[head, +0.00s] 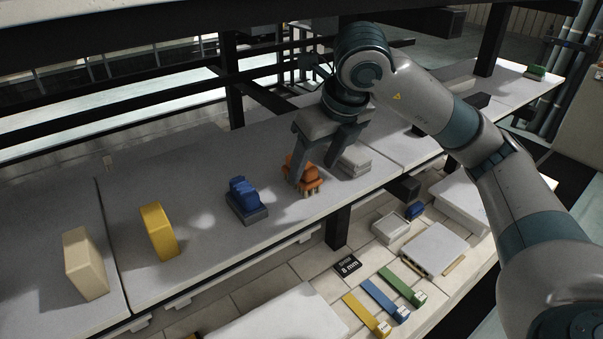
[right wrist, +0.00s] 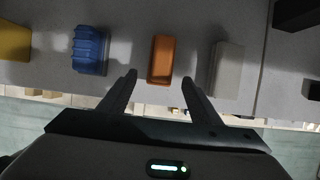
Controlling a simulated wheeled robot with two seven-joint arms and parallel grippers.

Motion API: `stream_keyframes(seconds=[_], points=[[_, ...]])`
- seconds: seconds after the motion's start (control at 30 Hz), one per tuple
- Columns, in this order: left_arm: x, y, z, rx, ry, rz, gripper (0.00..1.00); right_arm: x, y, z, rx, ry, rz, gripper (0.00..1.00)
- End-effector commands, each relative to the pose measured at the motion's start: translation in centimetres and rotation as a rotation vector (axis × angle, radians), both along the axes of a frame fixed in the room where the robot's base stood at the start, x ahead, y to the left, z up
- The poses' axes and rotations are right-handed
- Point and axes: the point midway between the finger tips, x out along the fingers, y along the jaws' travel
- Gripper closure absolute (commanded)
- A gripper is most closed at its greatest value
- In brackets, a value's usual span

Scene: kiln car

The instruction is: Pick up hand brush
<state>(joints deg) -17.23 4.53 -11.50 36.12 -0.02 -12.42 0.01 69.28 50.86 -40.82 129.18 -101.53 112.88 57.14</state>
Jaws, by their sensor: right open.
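The hand brush, an orange body with pale bristle-like tufts below (head: 304,181), stands on the grey upper shelf (head: 200,185). In the right wrist view the orange body (right wrist: 161,58) shows upright in the picture, ahead of and between the fingertips. My right gripper (head: 316,170) is open and comes down over the brush from above, its fingers to either side of it. In the right wrist view the right gripper (right wrist: 159,78) shows a gap on both sides of the orange body. I see no contact. My left gripper is not in view.
A blue object on a grey base (head: 243,196) stands left of the brush; grey stacked slabs (head: 356,159) stand close on its right. A yellow block (head: 158,231) and a cream block (head: 85,263) are farther left. Dark posts (head: 232,85) and beams frame the shelf.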

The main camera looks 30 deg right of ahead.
Motion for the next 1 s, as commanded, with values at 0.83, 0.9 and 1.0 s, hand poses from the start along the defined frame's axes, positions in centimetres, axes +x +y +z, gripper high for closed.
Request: stream_keyframes(seconds=[0.83,0.9,1.0], points=[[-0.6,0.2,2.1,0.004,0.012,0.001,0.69,4.3,0.6,-2.8,-0.001,0.000,0.000,0.42],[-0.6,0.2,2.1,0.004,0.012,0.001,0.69,4.3,0.6,-2.8,-0.001,0.000,0.000,0.42],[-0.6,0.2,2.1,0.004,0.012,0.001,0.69,4.3,0.6,-2.8,-0.001,0.000,-0.001,0.42]])
